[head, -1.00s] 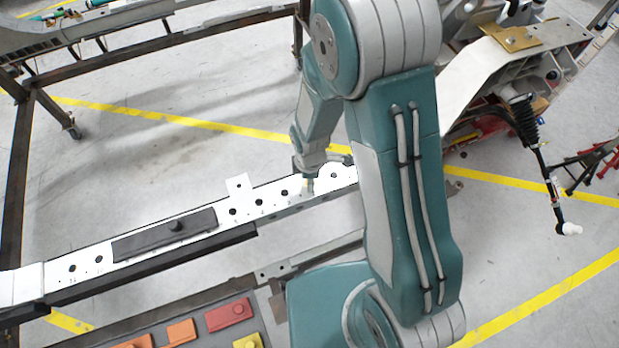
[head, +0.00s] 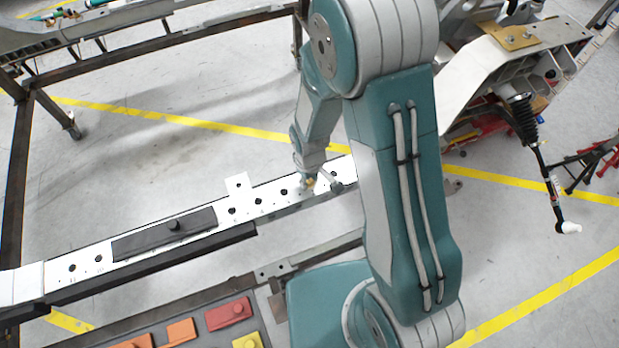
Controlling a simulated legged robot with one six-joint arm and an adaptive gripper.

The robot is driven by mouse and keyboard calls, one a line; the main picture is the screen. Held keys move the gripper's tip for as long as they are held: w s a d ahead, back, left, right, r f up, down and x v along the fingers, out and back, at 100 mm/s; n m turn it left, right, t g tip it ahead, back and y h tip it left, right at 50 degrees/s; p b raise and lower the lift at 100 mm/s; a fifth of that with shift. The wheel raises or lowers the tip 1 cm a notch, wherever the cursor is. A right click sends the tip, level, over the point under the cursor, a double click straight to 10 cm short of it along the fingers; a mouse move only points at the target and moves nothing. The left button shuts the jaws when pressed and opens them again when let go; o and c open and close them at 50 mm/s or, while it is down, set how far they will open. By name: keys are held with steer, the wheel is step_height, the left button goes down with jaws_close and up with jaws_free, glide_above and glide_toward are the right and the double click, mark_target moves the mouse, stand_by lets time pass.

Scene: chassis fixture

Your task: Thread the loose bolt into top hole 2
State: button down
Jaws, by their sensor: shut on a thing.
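The white rail (head: 132,262) runs from lower left to centre, with a row of dark holes in its top face. I cannot tell whether the bolt's tip is in a hole. The hole numbers are too small to read.
A dark grey block with a knob (head: 150,240) lies on the rail's left part. Orange, red and yellow pieces (head: 228,313) lie in a tray at the bottom. A steel frame (head: 140,112) stands at the back left. A vehicle chassis (head: 478,75) is at the upper right.

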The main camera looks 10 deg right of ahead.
steer(key=shift+c, duration=1.4)
jaws_free()
steer(key=shift+f, duration=0.1)
steer(key=shift+a, duration=0.1)
steer(key=shift+r, duration=4.55)
steer(key=shift+r, duration=0.15)
steer(key=s+d+r+m+t, duration=0.1)
steer(key=d+r+m, duration=0.15)
steer(key=r, duration=0.45)
steer(key=s+d+r+m+t, duration=0.1)
steer(key=d+r+t, duration=0.15)
steer(key=r, duration=0.45)
steer(key=s+d+r+m+t, duration=0.2)
steer(key=s+d+r+m, duration=0.2)
steer(key=s+r, duration=0.6)
steer(key=shift+s+d+r, duration=0.15)
steer(key=shift+s+d, duration=0.05)
steer(key=shift+d, duration=0.7)
